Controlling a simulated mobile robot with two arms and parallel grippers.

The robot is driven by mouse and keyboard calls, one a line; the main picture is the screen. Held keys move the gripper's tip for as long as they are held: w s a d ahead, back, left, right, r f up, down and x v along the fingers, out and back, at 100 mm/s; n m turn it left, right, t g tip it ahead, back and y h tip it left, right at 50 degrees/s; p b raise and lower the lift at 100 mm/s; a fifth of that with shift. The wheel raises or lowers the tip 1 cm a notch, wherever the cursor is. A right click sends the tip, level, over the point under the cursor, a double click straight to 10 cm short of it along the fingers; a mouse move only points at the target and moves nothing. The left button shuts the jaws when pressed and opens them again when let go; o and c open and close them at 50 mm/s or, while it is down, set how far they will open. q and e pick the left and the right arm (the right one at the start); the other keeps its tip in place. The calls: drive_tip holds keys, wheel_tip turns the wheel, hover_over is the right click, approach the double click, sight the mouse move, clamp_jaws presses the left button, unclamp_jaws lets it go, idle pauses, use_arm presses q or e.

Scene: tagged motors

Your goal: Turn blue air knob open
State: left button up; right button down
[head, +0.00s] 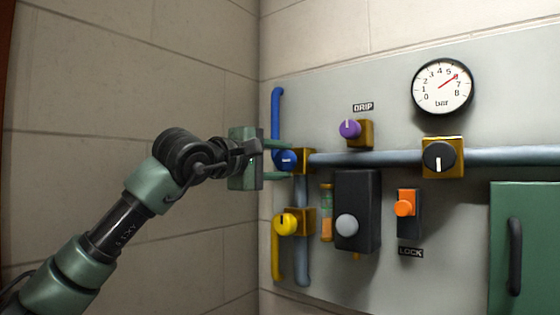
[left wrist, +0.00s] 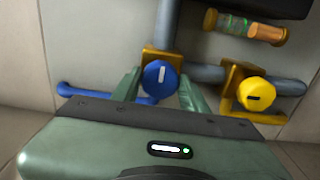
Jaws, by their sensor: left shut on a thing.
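The blue knob (head: 287,160) sits on a brass valve block on the grey panel, at the end of the horizontal grey pipe and below a blue pipe. My left gripper (head: 283,160) reaches it from the left, with green fingers above and below it. In the left wrist view the blue knob (left wrist: 158,77) lies between the two fingers of my left gripper (left wrist: 160,92), which are shut on it. Its white mark runs roughly along the fingers in that view. My right gripper is not in view.
A yellow knob (head: 285,223) sits just below, and a purple knob (head: 350,129) at upper right. A black box with a grey button (head: 347,225), an orange lock switch (head: 405,208), a black knob (head: 439,156), a gauge (head: 442,87) and a green door (head: 525,250) stand further right.

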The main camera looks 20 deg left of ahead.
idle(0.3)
use_arm(q)
drive_tip(key=o, duration=1.4)
drive_tip(key=b+v, duration=0.4)
drive_tip(key=v, duration=0.3)
drive_tip(key=shift+s, duration=0.35)
drive_tip(key=shift+a, duration=0.1)
